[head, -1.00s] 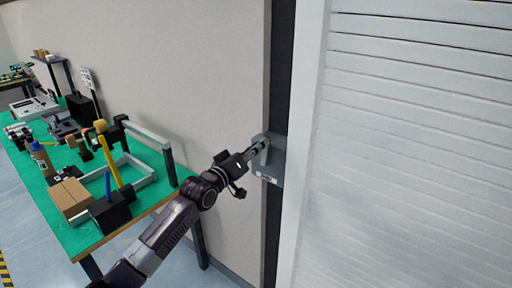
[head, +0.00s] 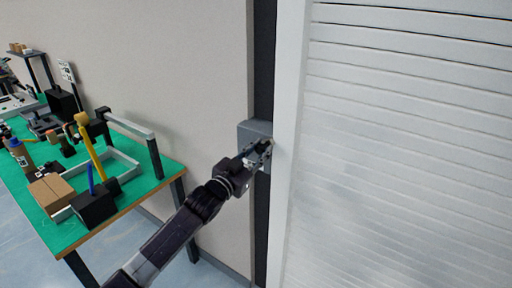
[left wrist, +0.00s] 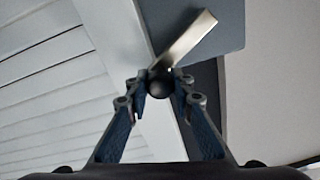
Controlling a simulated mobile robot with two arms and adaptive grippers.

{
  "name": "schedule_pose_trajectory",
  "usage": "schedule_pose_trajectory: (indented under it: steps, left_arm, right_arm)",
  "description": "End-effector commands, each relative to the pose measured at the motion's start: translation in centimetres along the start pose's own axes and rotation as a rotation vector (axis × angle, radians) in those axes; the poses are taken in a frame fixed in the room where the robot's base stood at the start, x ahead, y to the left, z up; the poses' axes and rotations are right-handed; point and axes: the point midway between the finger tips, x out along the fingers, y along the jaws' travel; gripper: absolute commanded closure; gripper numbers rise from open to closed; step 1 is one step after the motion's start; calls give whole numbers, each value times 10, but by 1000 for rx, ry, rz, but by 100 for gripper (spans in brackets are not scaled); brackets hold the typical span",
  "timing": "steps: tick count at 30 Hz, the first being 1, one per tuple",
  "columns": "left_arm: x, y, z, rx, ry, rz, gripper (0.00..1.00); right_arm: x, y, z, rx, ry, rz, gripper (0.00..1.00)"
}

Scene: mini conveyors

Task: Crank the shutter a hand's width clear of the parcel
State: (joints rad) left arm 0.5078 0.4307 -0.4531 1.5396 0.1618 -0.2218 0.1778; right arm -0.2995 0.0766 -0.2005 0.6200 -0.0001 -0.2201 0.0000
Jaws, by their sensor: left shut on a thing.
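The shutter (head: 400,150) is a pale, slatted panel filling the right of the head view; its lower edge is out of view. A grey crank box (head: 247,131) is mounted beside its white frame. In the left wrist view, a metal crank arm (left wrist: 187,40) ends in a dark round knob (left wrist: 160,86). My left gripper (head: 262,150) is at the front of the box. Its fingers (left wrist: 158,84) are shut on the knob, one on each side. I see no parcel at the shutter. My right gripper is not in view.
A green-topped table (head: 140,188) stands at the left against the wall. The wall between table and crank box is bare.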

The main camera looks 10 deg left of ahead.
Motion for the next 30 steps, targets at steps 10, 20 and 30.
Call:
schedule_pose_trajectory:
  steps: [10, 20, 30]
  left_arm:
    - [-2, 18, 27, 324, 11, 16, 100]
    - [-3, 24, 46, 554, 20, 26, 100]
    - [-4, 26, 54, 662, 25, 32, 100]
  right_arm:
    - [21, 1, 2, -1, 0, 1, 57]
    - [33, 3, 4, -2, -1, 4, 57]
    - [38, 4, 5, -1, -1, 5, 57]
